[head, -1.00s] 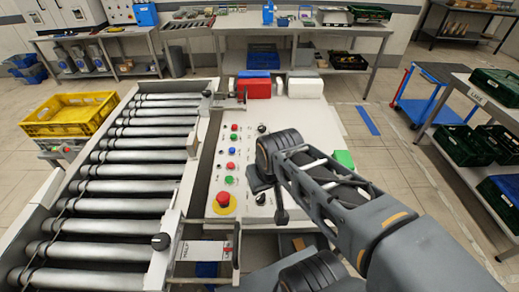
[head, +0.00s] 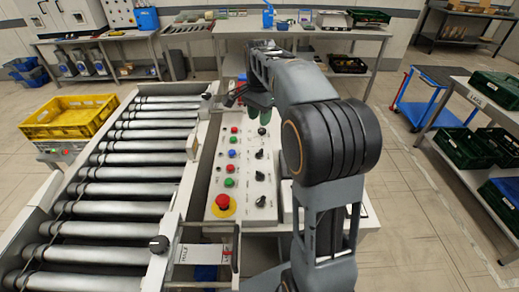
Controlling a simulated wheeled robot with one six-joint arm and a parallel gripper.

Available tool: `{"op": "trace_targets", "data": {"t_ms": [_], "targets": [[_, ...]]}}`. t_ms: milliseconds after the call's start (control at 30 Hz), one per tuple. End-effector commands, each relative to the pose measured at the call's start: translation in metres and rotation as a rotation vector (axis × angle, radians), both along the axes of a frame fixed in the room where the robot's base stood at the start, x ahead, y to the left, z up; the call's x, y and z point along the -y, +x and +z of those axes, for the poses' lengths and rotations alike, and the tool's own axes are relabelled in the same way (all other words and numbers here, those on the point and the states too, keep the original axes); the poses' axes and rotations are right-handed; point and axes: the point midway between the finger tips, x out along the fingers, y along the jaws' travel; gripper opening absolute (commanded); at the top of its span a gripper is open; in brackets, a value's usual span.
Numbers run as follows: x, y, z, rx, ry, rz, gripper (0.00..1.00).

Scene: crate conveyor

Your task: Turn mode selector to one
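The control panel (head: 219,184) is a pale sloped box to the right of the roller conveyor. It carries a column of red, green and blue buttons and, to their right, a column of black rotary knobs (head: 260,176). The labels are too small to read, so I cannot tell which knob is the mode selector or its setting. My gripper (head: 254,104) is over the far end of the panel, apart from the nearer knobs. It is dark and small in view, and I cannot tell whether its fingers are open.
A red mushroom button (head: 223,201) on a yellow disc sits at the panel's near end. The roller conveyor (head: 136,168) runs along the left, with a yellow crate (head: 70,118) beyond it. A blue cart (head: 424,112) stands at right; the floor before it is clear.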

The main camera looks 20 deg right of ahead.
Motion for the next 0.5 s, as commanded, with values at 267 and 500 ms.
{"op": "trace_targets", "data": {"t_ms": [267, 500], "targets": [[0.0, -0.001, -0.037, -0.005, 0.001, -0.022, 0.37], [0.0, -0.001, -0.083, -0.004, 0.001, -0.021, 0.37]]}}
